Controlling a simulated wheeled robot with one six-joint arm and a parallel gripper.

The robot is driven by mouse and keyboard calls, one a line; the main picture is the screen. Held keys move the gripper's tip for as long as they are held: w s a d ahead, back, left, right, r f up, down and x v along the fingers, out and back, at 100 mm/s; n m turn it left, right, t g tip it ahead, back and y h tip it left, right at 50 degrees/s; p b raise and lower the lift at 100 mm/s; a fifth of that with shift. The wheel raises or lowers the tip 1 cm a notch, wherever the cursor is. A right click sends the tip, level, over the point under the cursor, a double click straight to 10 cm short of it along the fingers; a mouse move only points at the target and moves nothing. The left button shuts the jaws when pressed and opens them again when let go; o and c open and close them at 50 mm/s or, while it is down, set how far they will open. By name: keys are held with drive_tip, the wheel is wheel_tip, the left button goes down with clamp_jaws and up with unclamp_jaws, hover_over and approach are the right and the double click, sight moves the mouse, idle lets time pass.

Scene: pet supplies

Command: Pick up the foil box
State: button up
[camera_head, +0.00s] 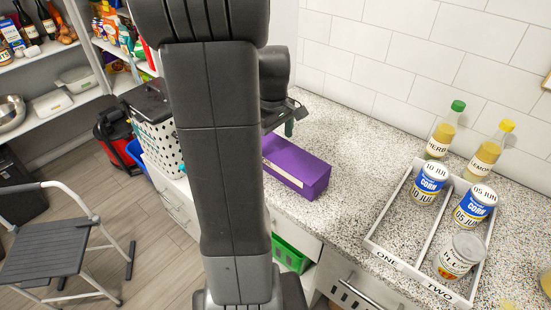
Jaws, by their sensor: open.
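The foil box, a long purple box (303,172), lies on the speckled counter (345,150) just right of my arm. A pale strip runs along its front side, and its left end is hidden behind my arm. My gripper (287,122) is open and shows partly past the right side of my arm, above the far left part of the box. A gap shows between the gripper and the box top, but I cannot tell its exact height. One of its fingers is mostly hidden.
A white two-compartment tray (381,214) with several cans stands at the right. Two bottles (445,129) (488,151) stand behind it by the tiled wall. A dotted basket (157,139) is left of my arm. The counter between box and tray is clear.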

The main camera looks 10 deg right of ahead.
sight(273, 146)
drive_tip(key=f, duration=0.5)
drive_tip(key=shift+s, duration=0.3)
drive_tip(key=shift+c, duration=0.4)
drive_tip(key=c, duration=1.1)
